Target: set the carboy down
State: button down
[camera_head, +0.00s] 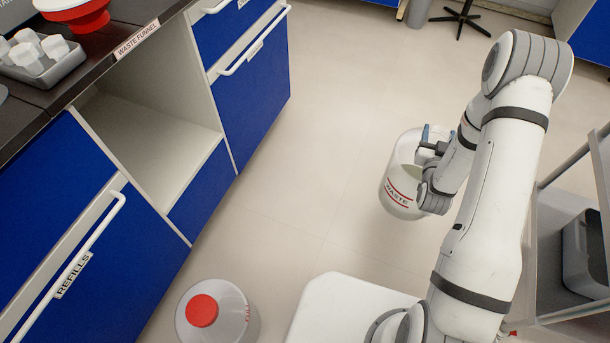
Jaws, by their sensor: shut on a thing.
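A white carboy (397,192) labelled "WASTE" in red shows right of centre in the head view, over the pale floor. My gripper (426,143) is shut on the carboy near its top. My gripper and wrist hide the right side of the carboy. The carboy looks slightly tilted, and I cannot tell whether its base touches the floor.
Another container (232,312) with a red cap stands on the floor at the bottom left. Blue cabinets (254,75) with an open bay (150,135) line the left. A grey cart (567,196) stands at the right. The middle floor (310,150) is clear.

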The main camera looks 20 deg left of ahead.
jog(key=shift+w+d+r, duration=0.1)
jog(key=shift+d+r, duration=0.15)
jog(key=shift+d, duration=0.1)
jog(key=shift+a, duration=0.1)
jog(key=shift+w+a+f, duration=0.1)
jog(key=shift+w+a, duration=0.1)
jog(key=shift+a, duration=0.05)
jog(key=w+a+f+n+g+y+b, duration=0.1)
jog(key=w+a+f+n+y, duration=0.2)
jog(key=a, duration=1.1)
jog(key=w+a+f+n+g+y+b, duration=0.15)
jog(key=a+y, duration=0.35)
jog(key=a, duration=0.9)
jog(key=w+a+f+n+g+y+b, duration=0.1)
jog(key=w+a+f+n+g+y, duration=0.2)
jog(key=a, duration=1)
notch_tip(320, 180, down, 9)
jog(key=s+t+b, duration=0.1)
jog(key=b, duration=0.3)
jog(key=shift+s+a+f, duration=0.2)
jog(key=c, duration=0.9)
grip_release()
jog(key=shift+s+d+f+n, duration=0.1)
jog(key=shift+s+f+n, duration=0.15)
jog(key=shift+f, duration=0.2)
jog(key=o, duration=0.4)
jog(key=shift+r, duration=0.1)
jog(key=shift+o, duration=0.2)
